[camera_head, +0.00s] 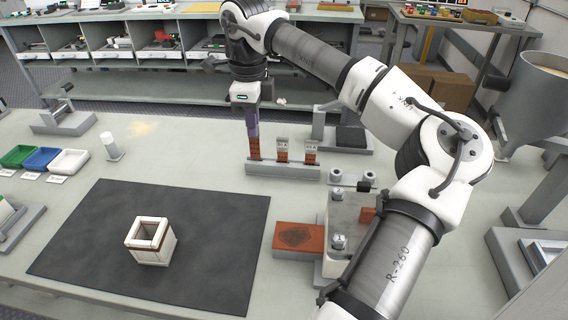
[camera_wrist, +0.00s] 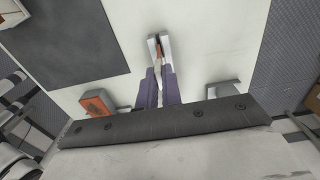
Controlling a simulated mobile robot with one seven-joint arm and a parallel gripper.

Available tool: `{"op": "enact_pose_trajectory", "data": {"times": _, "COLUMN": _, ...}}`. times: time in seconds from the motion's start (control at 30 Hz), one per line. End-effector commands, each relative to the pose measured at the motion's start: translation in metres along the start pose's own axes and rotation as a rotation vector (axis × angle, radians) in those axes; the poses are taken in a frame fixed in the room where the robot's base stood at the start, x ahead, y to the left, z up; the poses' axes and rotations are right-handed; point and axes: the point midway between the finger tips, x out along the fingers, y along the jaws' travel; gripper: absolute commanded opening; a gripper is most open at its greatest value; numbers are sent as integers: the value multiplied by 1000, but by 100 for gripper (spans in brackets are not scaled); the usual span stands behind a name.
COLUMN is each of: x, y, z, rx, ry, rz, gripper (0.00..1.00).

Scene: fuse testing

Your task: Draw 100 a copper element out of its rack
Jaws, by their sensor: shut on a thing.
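A grey rack (camera_head: 283,171) stands on the bench with three copper-coloured elements in a row. My gripper (camera_head: 252,131) points down at the left end of the rack, shut on the upper part of the left copper element (camera_head: 254,149). The lower end of this element meets the rack; I cannot tell whether it is fully seated. The middle element (camera_head: 283,151) and the right element (camera_head: 311,153) stand upright with light tops, apart from my gripper. In the wrist view my gripper (camera_wrist: 158,40) has its fingers close together with a copper-coloured piece between the tips.
A white box-like frame (camera_head: 150,243) stands on a dark mat (camera_head: 85,235). An orange-brown block (camera_head: 297,237) and a fixture with metal posts (camera_head: 345,215) are in front of the rack. A grey stand (camera_head: 342,130) is behind its right end. Coloured bins are at far left.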

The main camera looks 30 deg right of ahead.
Motion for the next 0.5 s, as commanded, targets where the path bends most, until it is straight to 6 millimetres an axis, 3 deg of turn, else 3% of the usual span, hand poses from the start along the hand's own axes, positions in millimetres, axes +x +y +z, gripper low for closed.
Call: {"op": "enact_pose_trajectory", "data": {"times": 0.5, "x": -23, "y": 0, "z": 0, "rx": 0, "ry": 0, "rz": -1, "gripper": 0}}
